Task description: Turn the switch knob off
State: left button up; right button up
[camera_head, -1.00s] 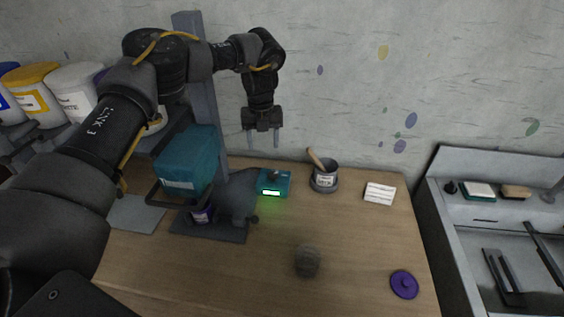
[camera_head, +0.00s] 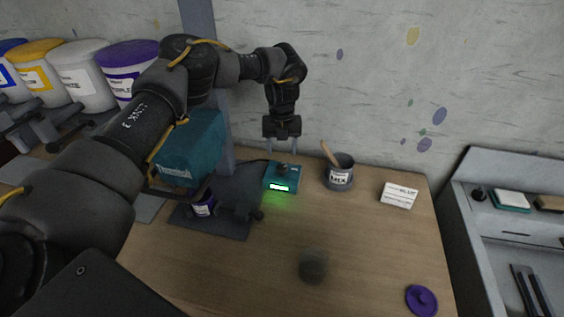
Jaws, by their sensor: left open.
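The switch knob (camera_head: 282,170) is a small dark knob on top of a teal control box (camera_head: 283,178) on the wooden table. The box's front display glows green. My left gripper (camera_head: 282,150) points down just above the box, its two thin fingers apart and empty. The fingertips are close to the knob; I cannot tell whether they reach around it. My right gripper is not in view.
A teal machine (camera_head: 190,150) on a dark base stands left of the box, with a small purple-labelled jar (camera_head: 204,206) under it. A grey MIX cup (camera_head: 340,177) stands close on the right. A white card (camera_head: 399,195), a grey round item (camera_head: 313,266) and a purple lid (camera_head: 421,300) lie on the table.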

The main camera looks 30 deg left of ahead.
aim_at(282, 167)
pick_arm(q)
notch_tip(282, 167, down, 6)
jog(key=shift+w+r+p, duration=0.1)
jog(key=shift+p, duration=0.65)
jog(key=shift+f, duration=0.7)
jog(key=c, duration=1)
